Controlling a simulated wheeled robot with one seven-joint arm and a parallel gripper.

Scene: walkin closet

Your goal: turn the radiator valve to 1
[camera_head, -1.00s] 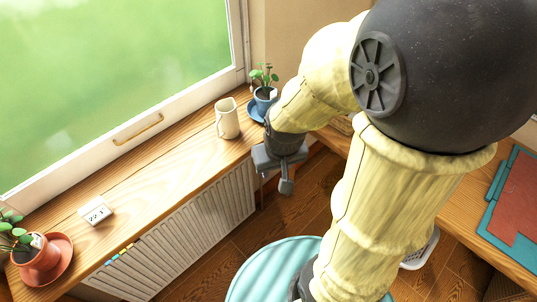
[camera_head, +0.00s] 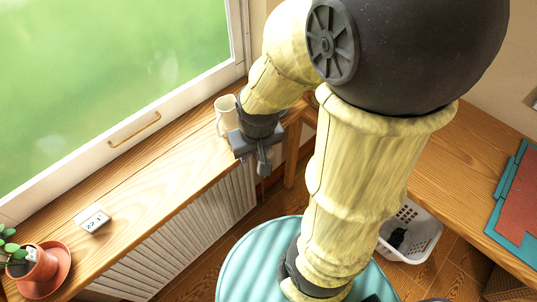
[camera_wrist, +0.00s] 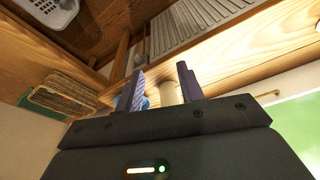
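The white ribbed radiator (camera_head: 190,235) stands under the wooden window sill; it also shows at the top of the wrist view (camera_wrist: 205,28). I cannot make out the radiator valve or its numbers in either view. My gripper (camera_head: 262,165) is over the sill's front edge near the radiator's far end, in front of the cream jug (camera_head: 224,108). In the wrist view its two dark fingers (camera_wrist: 163,78) are apart with nothing held between them. The cream jug (camera_wrist: 171,93) shows beyond the gap.
A small white display (camera_head: 92,218) and a potted plant on a red saucer (camera_head: 60,272) are on the sill. A teal ribbed round top (camera_head: 245,270) is below my arm. A white basket (camera_head: 425,240) stands on the floor by the wooden desk (camera_head: 450,165).

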